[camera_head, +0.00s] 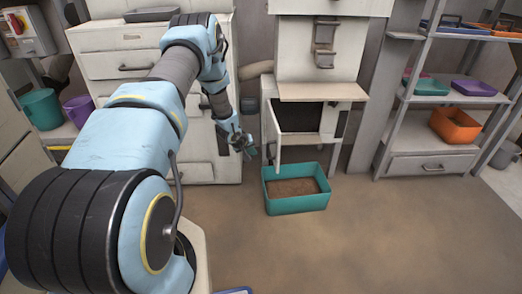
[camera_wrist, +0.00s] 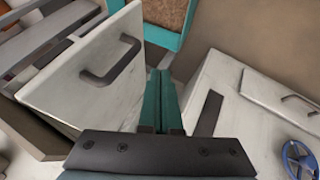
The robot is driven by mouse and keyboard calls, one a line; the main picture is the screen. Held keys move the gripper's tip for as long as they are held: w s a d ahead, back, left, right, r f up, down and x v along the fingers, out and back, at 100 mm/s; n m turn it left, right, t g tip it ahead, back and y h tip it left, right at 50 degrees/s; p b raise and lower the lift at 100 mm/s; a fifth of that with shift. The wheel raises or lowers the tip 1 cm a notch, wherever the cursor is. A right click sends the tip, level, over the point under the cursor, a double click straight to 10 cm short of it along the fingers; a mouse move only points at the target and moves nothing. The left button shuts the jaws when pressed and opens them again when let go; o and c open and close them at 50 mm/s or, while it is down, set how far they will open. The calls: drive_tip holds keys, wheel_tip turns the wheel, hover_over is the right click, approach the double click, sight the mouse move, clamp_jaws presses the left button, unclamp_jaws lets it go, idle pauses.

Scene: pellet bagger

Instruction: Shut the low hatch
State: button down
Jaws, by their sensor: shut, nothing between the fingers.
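The low hatch (camera_head: 274,135) is a pale panel on the lower front of the bagger. It stands swung open at the left of the dark opening (camera_head: 298,118), seen nearly edge-on. In the wrist view the hatch (camera_wrist: 78,88) shows a pale face with a dark bar handle (camera_wrist: 112,60). My gripper (camera_head: 248,150) is left of the hatch in the head view, low beside the machine. Its fingers (camera_wrist: 160,80) are shut and empty, close beside the handle-side face of the panel; I cannot tell whether they touch it.
A teal bin (camera_head: 297,204) of brown pellets stands on the floor just in front of the opening. A pale drawer cabinet (camera_head: 195,157) is at the left, behind my arm. A shelf rack (camera_head: 398,130) stands at the right.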

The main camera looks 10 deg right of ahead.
drive_tip(key=shift+w+d, duration=0.15)
drive_tip(key=shift+d, duration=1.85)
drive_tip(key=shift+d, duration=0.15)
